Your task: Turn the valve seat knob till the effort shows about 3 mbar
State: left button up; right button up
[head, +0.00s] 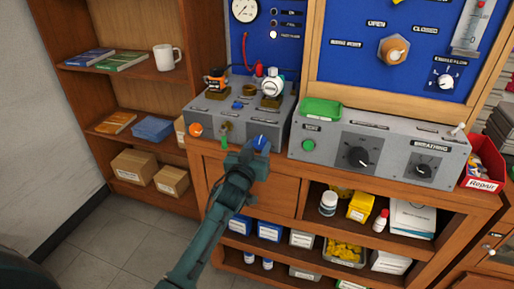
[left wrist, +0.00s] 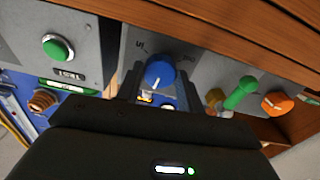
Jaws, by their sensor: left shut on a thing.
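A blue knob with a white pointer line (head: 260,142) sits on the front of the small grey box (head: 213,112) at the left of the bench. It also shows in the left wrist view (left wrist: 160,75). My left gripper (head: 256,146) comes from below and is shut on this blue knob. In the left wrist view its dark body hides much of the lower part. A round white-dial gauge (head: 244,9) is on the blue panel above; its reading is too small to tell. My right gripper is not in view.
Beside the blue knob are a green lever (left wrist: 241,92) and an orange knob (left wrist: 277,103). The larger grey box (head: 385,150) with black dials stands to the right. Shelves with boxes (head: 134,165) are at the left. A wooden cabinet edge lies below the knob.

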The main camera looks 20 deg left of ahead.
pick_arm(q)
jog(key=m, duration=0.3)
jog(key=shift+m+p, duration=0.3)
jog(key=m, duration=0.3)
jog(key=shift+m, duration=0.3)
jog(key=m, duration=0.5)
jog(key=shift+m, duration=0.3)
jog(key=o, duration=1)
